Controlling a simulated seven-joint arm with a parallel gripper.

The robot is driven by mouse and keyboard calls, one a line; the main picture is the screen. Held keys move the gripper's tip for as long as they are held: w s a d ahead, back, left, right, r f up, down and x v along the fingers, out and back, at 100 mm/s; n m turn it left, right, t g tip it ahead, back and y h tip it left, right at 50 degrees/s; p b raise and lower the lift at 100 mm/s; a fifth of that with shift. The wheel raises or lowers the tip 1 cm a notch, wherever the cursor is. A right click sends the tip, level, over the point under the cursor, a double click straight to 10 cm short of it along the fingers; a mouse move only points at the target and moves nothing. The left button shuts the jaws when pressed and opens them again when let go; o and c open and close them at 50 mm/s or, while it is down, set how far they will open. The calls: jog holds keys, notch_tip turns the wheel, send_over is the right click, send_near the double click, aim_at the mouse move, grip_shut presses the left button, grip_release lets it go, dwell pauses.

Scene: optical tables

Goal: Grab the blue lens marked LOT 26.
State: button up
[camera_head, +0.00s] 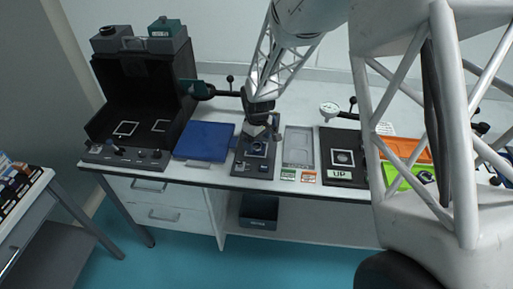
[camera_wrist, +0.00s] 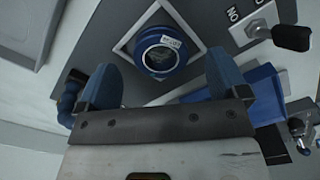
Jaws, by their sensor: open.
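A round blue lens (camera_wrist: 161,52) with a clear centre shows in the wrist view. It sits inside a white square outline on a dark plate. A small white label is on its upper rim, and I cannot read the lettering surely. In the head view the lens (camera_head: 257,149) is small on the dark station (camera_head: 241,170). My gripper (camera_wrist: 163,80) is open, with one blue fingertip pad on each side of the picture below the lens. The pads appear apart from the lens, and nothing is between them. In the head view my gripper (camera_head: 262,130) is just above the station.
A blue mat (camera_head: 204,141) lies left of the station, beside a black open box (camera_head: 140,100). A grey tray (camera_head: 298,148) and a dark plate marked UP (camera_head: 343,175) are to the right. Orange (camera_head: 408,148) and green (camera_head: 397,181) trays are partly hidden by my arm.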

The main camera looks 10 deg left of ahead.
jog(key=shift+f, duration=1.25)
jog(key=c, duration=1.1)
jog(key=shift+r, duration=0.2)
jog(key=shift+r, duration=0.9)
jog(key=shift+s+d+r, duration=0.15)
jog(key=shift+s+r, duration=0.2)
jog(key=shift+r, duration=0.4)
jog(key=s+d, duration=0.2)
jog(key=s, duration=0.2)
jog(key=s+d+r, duration=0.1)
jog(key=s+d, duration=0.1)
jog(key=s, duration=0.3)
jog(key=s+d, duration=0.1)
jog(key=s, duration=0.4)
jog(key=shift+d+r, duration=0.2)
jog(key=shift+d, duration=0.2)
